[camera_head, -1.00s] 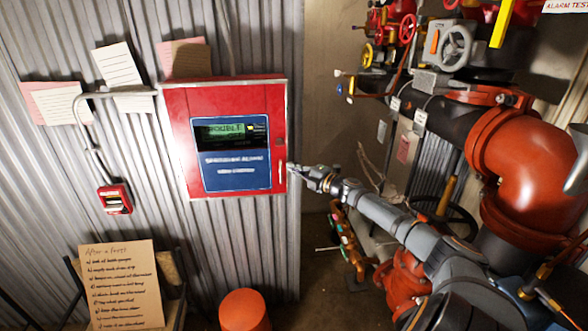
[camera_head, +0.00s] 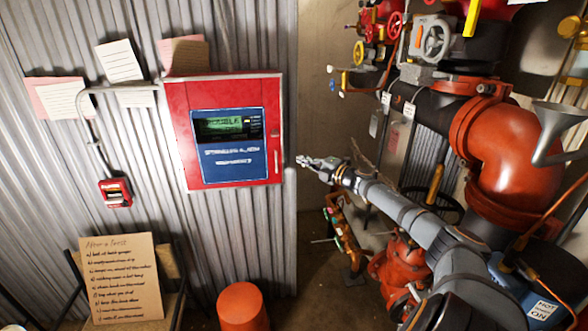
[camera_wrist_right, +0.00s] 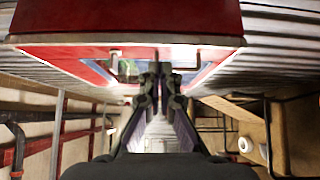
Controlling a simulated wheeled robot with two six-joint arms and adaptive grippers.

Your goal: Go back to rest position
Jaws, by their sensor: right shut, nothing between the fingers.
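My right gripper (camera_head: 303,161) reaches in from the right in the head view. It is shut and empty, just right of the red alarm panel (camera_head: 178,140) and apart from it. In the right wrist view the shut fingers (camera_wrist_right: 160,82) point toward the red panel (camera_wrist_right: 60,40), whose handle (camera_wrist_right: 115,68) shows left of the fingertips. The panel door is closed, with a green-lit screen and a blue label. My left gripper is not in view.
Orange and black pipes (camera_head: 510,150) with valve wheels fill the right side, close to my right arm. A cardboard note (camera_head: 122,280) and an orange cylinder (camera_head: 242,306) stand at the bottom. A small red pull box (camera_head: 116,192) is on the corrugated wall.

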